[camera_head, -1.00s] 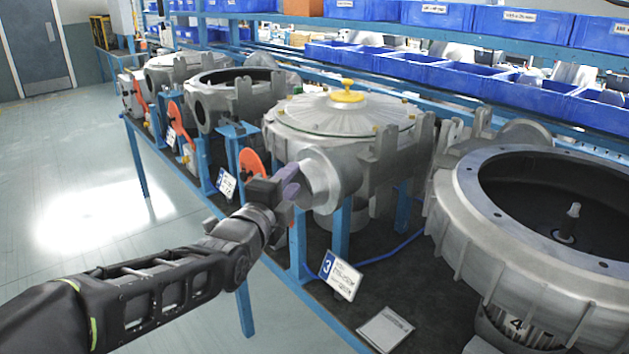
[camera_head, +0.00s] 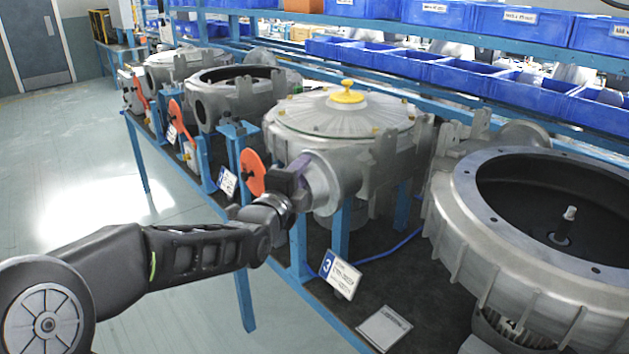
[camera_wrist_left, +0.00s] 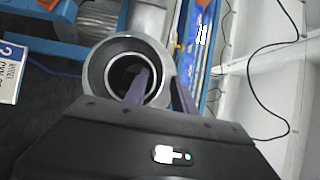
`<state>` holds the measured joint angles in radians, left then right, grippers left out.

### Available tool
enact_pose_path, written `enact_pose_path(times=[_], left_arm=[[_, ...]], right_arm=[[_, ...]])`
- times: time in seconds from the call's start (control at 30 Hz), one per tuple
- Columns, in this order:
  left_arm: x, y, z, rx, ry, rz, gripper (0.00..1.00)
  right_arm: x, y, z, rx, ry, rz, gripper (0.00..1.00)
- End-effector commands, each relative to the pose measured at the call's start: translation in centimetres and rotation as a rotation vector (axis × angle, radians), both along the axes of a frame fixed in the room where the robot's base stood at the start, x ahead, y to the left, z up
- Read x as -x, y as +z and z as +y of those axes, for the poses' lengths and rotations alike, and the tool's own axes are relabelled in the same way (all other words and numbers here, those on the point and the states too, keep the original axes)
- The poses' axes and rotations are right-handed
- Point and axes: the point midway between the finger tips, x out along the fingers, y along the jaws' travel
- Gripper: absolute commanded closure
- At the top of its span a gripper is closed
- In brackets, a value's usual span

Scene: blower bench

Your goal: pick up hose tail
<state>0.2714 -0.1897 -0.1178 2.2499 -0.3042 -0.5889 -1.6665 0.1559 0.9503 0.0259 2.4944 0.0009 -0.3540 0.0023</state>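I cannot pick out a separate hose tail with certainty. A round grey pipe end with a pale inner ring (camera_wrist_left: 97,72) fills the middle of the left wrist view; it belongs to, or sits at, the side outlet (camera_head: 335,180) of the blower with the yellow knob. My left gripper (camera_head: 302,178) is at this outlet's mouth. Its purple fingers (camera_wrist_left: 160,92) are apart, one in front of the dark bore, the other near the ring's right side. The wall lies between them; contact cannot be told. The palm hides the lower rim. My right gripper is out of view.
A large open housing (camera_head: 470,215) stands at right. An orange disc (camera_head: 252,172) is close left of my gripper. A blue-numbered card (camera_head: 340,274) and a flat plate (camera_head: 384,328) are on the dark bench top. Blue bins (camera_head: 460,75) line the back. The floor at left is clear.

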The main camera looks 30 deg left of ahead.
Motion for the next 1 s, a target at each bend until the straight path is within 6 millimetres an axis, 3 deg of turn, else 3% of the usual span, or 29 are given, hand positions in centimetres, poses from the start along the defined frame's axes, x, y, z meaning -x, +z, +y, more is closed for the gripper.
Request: enact_pose_path(times=[0.53,0.9,1.0], left_arm=[[0.04,-0.01,0.01,0.000,0.000,0.000,0.69],[0.05,0.00,0.01,0.000,0.000,-0.001,0.99],[0.05,-0.01,0.01,0.000,0.000,0.000,1.00]], right_arm=[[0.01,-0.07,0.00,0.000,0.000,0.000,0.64],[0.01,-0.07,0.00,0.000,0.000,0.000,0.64],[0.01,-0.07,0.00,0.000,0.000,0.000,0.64]])
